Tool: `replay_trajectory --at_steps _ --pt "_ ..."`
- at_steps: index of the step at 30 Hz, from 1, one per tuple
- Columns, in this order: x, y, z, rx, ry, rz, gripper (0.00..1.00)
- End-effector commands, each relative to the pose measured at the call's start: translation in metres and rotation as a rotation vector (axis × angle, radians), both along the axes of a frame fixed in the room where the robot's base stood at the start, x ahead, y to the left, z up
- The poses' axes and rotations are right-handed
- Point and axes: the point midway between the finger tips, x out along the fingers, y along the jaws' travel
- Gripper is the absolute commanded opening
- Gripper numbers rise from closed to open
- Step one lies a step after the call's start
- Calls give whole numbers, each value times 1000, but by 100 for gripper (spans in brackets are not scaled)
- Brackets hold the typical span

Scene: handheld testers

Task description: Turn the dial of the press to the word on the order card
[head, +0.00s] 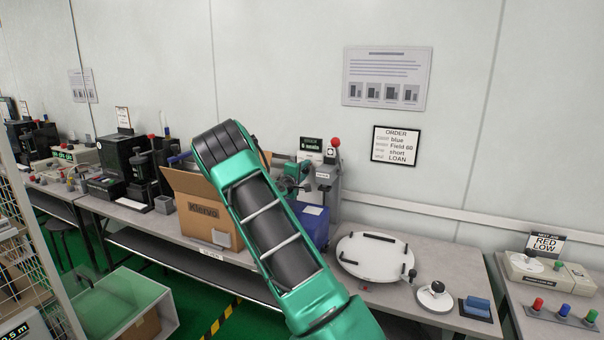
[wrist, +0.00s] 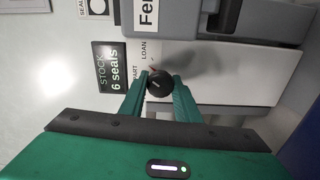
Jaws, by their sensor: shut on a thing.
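The order card (head: 396,146) hangs on the wall and its bottom line reads LOAN. The press (head: 333,178) is a grey unit with a red knob on top, behind my arm on the bench. In the wrist view its black round dial (wrist: 160,83) sits between the fingertips of my gripper (wrist: 160,88), which is shut on it. The word LOAN (wrist: 143,50) and a partly hidden word ending in ART (wrist: 136,75) show beside the dial. A small light and reddish mark shows at the dial's edge; its exact aim is unclear.
A stock sign reading 6 seals (wrist: 116,68) stands beside the press. An open cardboard box (head: 205,215) is left of my arm, and a blue bin (head: 312,222) is near the press. A white round plate (head: 375,262) lies to the right.

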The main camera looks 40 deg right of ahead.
Motion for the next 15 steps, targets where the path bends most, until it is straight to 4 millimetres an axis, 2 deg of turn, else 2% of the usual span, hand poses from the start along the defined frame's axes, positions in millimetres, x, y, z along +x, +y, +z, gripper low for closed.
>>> replay_trajectory --at_steps 15 --pt "-3 -1 -4 146 -329 -7 7"
